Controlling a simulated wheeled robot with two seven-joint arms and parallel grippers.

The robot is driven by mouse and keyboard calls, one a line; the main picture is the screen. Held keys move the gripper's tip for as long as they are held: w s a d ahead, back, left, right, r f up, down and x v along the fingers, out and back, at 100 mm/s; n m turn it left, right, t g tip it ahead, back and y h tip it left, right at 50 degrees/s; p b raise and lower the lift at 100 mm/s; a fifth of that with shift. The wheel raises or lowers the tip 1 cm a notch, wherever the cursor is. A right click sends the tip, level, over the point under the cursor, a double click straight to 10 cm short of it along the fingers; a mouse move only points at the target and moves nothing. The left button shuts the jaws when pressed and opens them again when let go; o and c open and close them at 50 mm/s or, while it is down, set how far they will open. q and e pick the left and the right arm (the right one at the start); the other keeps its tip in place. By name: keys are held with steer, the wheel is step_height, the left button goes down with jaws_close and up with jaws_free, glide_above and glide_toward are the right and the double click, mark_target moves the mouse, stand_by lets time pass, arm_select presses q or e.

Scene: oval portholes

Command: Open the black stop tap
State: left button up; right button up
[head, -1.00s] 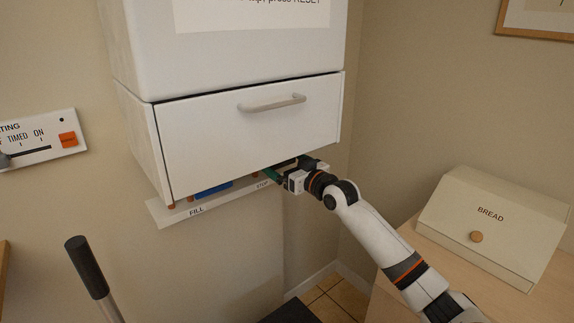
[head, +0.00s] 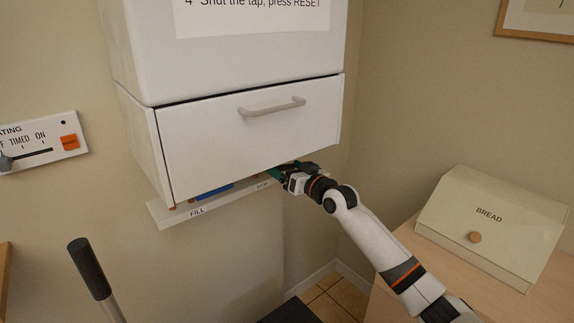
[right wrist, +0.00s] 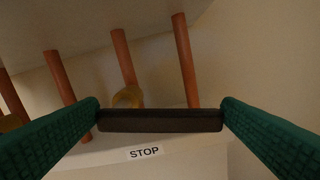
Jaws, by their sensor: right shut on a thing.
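The black stop tap (right wrist: 160,121) shows in the right wrist view as a dark bar lying crosswise above the STOP label (right wrist: 144,153), in front of a brass fitting (right wrist: 128,97) on a copper pipe. My right gripper (right wrist: 160,118) has its two green fingers at the two ends of the bar and is shut on it. In the head view my right gripper (head: 273,174) is under the right part of the white cabinet, and the tap is hidden there. My left gripper is not in view.
The white cabinet drawer front (head: 240,140) hangs close above my right gripper. Several copper pipes (right wrist: 185,60) run behind the tap. A blue tap handle (head: 212,190) sits by the FILL label at left. A bread box (head: 490,230) stands on the right counter.

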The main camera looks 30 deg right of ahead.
steer(key=m, duration=0.2)
steer(key=f+m+p, duration=0.1)
steer(key=shift+a+m, duration=0.15)
steer(key=shift+m, duration=0.25)
steer(key=shift+s+a+f+m+p, duration=0.1)
steer(key=shift+a+f+m+p, duration=0.55)
steer(key=shift+m, duration=1.25)
steer(key=shift+a+f+m+p, duration=0.2)
steer(key=shift+m+p, duration=0.75)
steer(key=shift+m, duration=0.95)
steer(key=shift+s+a+f+m+p, duration=0.1)
steer(key=shift+a+f+m+p, duration=0.55)
steer(key=shift+m, duration=1.25)
steer(key=shift+d+r, duration=0.15)
steer(key=o, duration=1.2)
steer(key=shift+w, duration=0.1)
steer(key=shift+c, duration=0.2)
steer(key=s+d, duration=0.1)
steer(key=s, duration=1.1)
